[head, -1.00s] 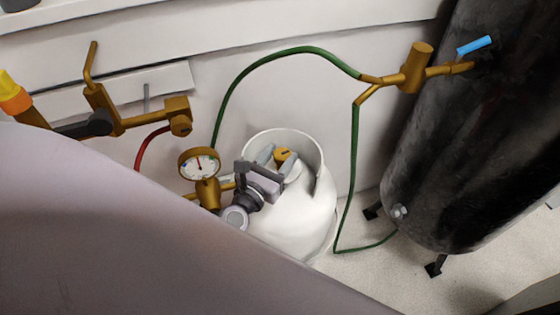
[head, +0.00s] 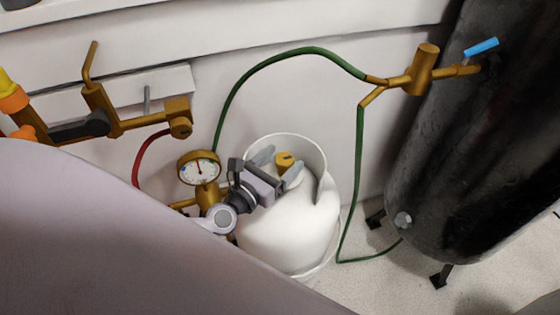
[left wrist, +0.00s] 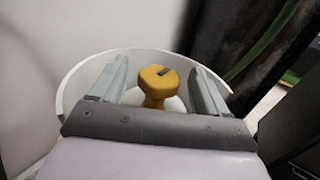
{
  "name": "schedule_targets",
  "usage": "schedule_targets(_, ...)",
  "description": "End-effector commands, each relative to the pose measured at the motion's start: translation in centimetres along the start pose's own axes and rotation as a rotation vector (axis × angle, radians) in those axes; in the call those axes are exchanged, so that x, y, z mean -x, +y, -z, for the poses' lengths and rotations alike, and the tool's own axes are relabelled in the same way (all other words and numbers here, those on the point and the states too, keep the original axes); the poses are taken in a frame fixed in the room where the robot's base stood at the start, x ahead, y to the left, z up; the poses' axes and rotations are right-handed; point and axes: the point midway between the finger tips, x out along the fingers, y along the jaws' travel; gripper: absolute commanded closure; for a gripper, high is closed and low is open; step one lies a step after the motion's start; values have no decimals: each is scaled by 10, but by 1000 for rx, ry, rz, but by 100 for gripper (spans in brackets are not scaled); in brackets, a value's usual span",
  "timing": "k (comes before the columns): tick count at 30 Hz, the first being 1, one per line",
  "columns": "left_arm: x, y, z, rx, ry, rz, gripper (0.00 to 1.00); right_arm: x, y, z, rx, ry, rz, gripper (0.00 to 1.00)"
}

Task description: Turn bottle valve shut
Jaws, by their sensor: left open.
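The white gas bottle (head: 290,238) stands on the floor, with a raised collar around its top. Its yellow valve knob (head: 284,160) has a dark mark on top and sits inside the collar. My left gripper (head: 277,166) is open at the bottle's top, with its two grey fingers around the knob's sides in the head view. In the left wrist view the knob (left wrist: 157,80) shows between the open fingers (left wrist: 155,80), with gaps on both sides. The knob's lower part is partly hidden by the gripper. My right gripper is not in view.
A brass pressure gauge (head: 199,168) stands just left of the bottle. A green hose (head: 240,88) arches behind it to a brass fitting with a blue lever (head: 481,46) by a black tank (head: 450,150). A red hose (head: 140,155) and brass torch fittings (head: 104,105) are at left.

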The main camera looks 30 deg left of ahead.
Motion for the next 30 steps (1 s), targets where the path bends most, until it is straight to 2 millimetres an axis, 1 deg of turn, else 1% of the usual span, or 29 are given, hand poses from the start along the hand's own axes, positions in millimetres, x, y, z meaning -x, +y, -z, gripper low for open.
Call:
schedule_targets(5, 8, 0, 2, 0, 3, 1, 24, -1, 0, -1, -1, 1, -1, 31)
schedule_targets(15, 53, 0, 2, -1, 2, 1, 24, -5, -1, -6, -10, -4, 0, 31)
schedule_targets(18, 63, 0, 1, -2, 1, 0, 24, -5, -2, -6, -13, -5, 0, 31)
schedule_targets(23, 71, 0, 0, -1, 0, 0, 24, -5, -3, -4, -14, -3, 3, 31)
schedule_targets(30, 72, 0, 0, 0, 0, 0, 24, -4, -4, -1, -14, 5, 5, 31)
